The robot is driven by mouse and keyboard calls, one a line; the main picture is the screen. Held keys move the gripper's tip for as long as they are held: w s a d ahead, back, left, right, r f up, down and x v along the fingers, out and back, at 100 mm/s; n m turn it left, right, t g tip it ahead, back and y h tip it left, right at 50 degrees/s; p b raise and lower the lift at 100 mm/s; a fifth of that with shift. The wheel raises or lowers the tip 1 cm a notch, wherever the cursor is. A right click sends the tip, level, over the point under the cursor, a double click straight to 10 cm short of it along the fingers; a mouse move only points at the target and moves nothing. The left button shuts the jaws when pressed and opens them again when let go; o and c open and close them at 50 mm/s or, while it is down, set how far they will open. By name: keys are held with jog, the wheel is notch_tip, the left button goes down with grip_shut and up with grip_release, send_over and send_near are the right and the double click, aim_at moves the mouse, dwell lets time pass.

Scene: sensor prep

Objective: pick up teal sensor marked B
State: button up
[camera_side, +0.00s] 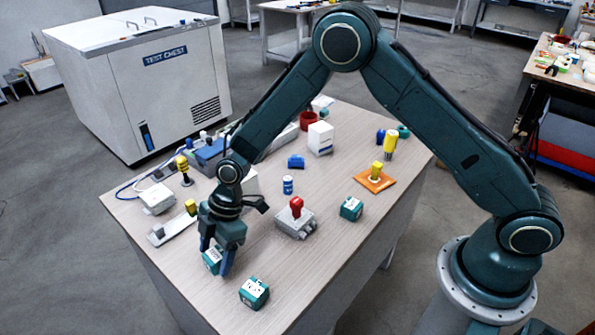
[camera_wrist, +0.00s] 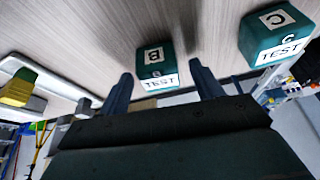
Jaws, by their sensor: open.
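The teal sensor marked B (camera_wrist: 155,66) sits on the table between my gripper's two fingers in the wrist view, its white B and TEST labels showing. In the side view the same sensor (camera_side: 212,260) is partly hidden by the fingers. My gripper (camera_side: 218,262) points down around it with its fingers apart; in the wrist view the fingers (camera_wrist: 160,85) stand on either side with visible gaps. A second teal sensor, marked C (camera_wrist: 275,38), lies to the right in the wrist view. It appears to be the teal block (camera_side: 254,292) near the table's front edge in the side view.
Another teal block (camera_side: 351,208) stands farther right on the table (camera_side: 330,260). A grey box with a red knob (camera_side: 296,208) is right of my gripper. A light plate with a yellow-topped part (camera_side: 190,207) lies close on its left. The table's front edge is near.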

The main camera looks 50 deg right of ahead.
jog(key=shift+a+f, duration=0.15)
jog(key=shift+f, duration=0.3)
jog(key=shift+c, duration=0.3)
jog(key=c, duration=1.1)
